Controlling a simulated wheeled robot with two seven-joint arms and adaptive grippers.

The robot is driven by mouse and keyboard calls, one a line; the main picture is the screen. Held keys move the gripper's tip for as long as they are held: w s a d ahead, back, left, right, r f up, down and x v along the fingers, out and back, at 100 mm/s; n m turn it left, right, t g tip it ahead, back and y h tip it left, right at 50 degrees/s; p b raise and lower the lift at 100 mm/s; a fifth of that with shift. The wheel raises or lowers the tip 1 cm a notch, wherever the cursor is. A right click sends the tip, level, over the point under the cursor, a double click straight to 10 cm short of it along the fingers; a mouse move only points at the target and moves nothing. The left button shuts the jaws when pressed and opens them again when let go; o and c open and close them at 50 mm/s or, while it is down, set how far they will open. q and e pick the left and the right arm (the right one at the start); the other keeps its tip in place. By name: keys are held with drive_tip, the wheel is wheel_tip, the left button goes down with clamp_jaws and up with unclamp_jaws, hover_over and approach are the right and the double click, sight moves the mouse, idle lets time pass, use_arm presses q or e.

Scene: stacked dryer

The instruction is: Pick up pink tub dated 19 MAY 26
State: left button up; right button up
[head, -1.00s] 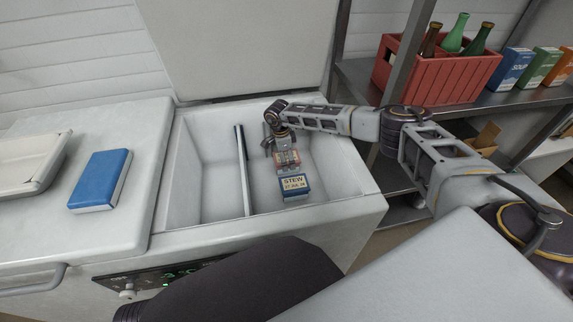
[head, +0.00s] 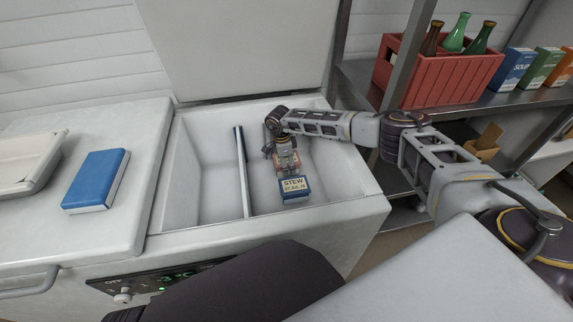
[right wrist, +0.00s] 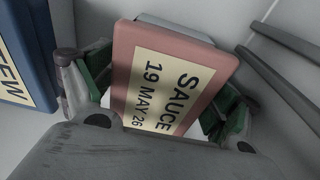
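The pink tub (head: 288,167) sits in the right compartment of the open chest, behind a blue tub labelled STEW (head: 294,188). In the right wrist view the pink tub (right wrist: 165,85) shows a pale label reading SAUCE, 19 MAY 26. My right gripper (head: 284,156) is down over the tub and hides part of it in the head view. In the right wrist view its green-padded fingers stand on either side of the tub, close to its edges; the gripper looks open around it. My left gripper is not in view.
The STEW tub (right wrist: 25,55) is just beside the left finger in the right wrist view. A divider (head: 243,170) splits the chest; the left compartment looks empty. A blue box (head: 96,180) lies on the closed lid at left. A red bottle crate (head: 436,72) stands on the shelf.

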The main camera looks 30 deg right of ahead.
sight(286, 158)
drive_tip(key=c, duration=1)
drive_tip(key=shift+c, duration=0.6)
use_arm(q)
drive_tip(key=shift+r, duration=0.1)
use_arm(e)
drive_tip(key=shift+r, duration=0.2)
drive_tip(key=shift+r+p, duration=0.35)
drive_tip(key=shift+p, duration=0.05)
drive_tip(key=shift+r+p, duration=0.95)
drive_tip(key=shift+r, duration=0.25)
wheel_tip(286, 158, up, 4)
drive_tip(key=p, duration=0.3)
drive_tip(key=shift+r, duration=0.2)
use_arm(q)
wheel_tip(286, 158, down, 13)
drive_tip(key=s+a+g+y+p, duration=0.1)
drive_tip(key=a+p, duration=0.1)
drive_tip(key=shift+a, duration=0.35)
use_arm(e)
drive_tip(key=shift+r, duration=1.1)
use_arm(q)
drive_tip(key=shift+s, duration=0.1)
